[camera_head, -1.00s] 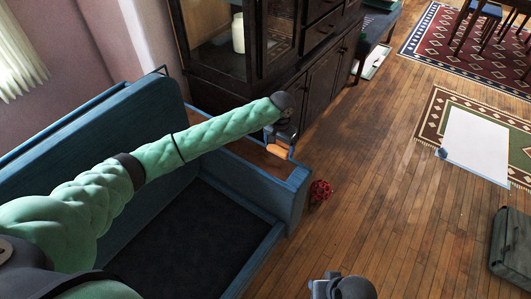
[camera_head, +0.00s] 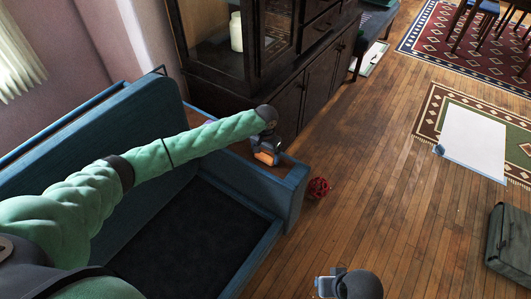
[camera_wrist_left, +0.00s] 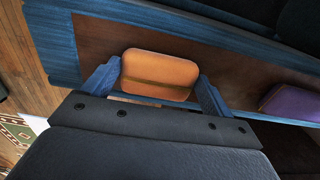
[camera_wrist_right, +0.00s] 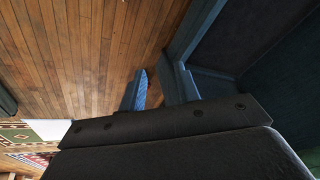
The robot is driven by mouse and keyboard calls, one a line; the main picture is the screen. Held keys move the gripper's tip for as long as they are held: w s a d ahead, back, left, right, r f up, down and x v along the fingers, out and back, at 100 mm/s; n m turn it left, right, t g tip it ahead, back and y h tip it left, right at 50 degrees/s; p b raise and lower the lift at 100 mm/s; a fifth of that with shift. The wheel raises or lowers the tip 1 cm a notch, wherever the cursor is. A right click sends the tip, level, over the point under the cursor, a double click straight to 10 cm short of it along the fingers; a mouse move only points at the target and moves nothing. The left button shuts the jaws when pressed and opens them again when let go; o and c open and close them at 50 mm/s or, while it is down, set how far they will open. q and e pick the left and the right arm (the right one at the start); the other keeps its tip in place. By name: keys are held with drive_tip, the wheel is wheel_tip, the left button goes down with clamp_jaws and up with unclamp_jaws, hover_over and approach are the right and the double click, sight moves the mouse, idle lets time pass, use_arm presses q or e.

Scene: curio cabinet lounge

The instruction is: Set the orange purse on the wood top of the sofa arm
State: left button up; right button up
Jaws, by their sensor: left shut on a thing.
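The orange purse (camera_wrist_left: 160,72) sits between the two fingers of my left gripper (camera_wrist_left: 160,76), which is shut on it. In the head view the orange purse (camera_head: 265,158) is over the wood top (camera_head: 284,166) of the blue sofa arm. The wood top (camera_wrist_left: 98,42) also shows behind the purse in the left wrist view. I cannot tell whether the purse touches the wood. My right gripper (camera_wrist_right: 161,70) is open and empty, over the floor by the sofa in its wrist view.
A purple item (camera_wrist_left: 291,102) lies on the wood top, to the right of the purse. A dark cabinet (camera_head: 285,100) stands just behind the sofa arm. A red ball (camera_head: 318,188) lies on the floor by the arm. A green-grey case (camera_head: 510,238) is at the right.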

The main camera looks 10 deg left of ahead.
use_arm(q)
drive_tip(key=shift+f, duration=0.15)
drive_tip(key=o, duration=0.9)
drive_tip(key=shift+c, duration=0.2)
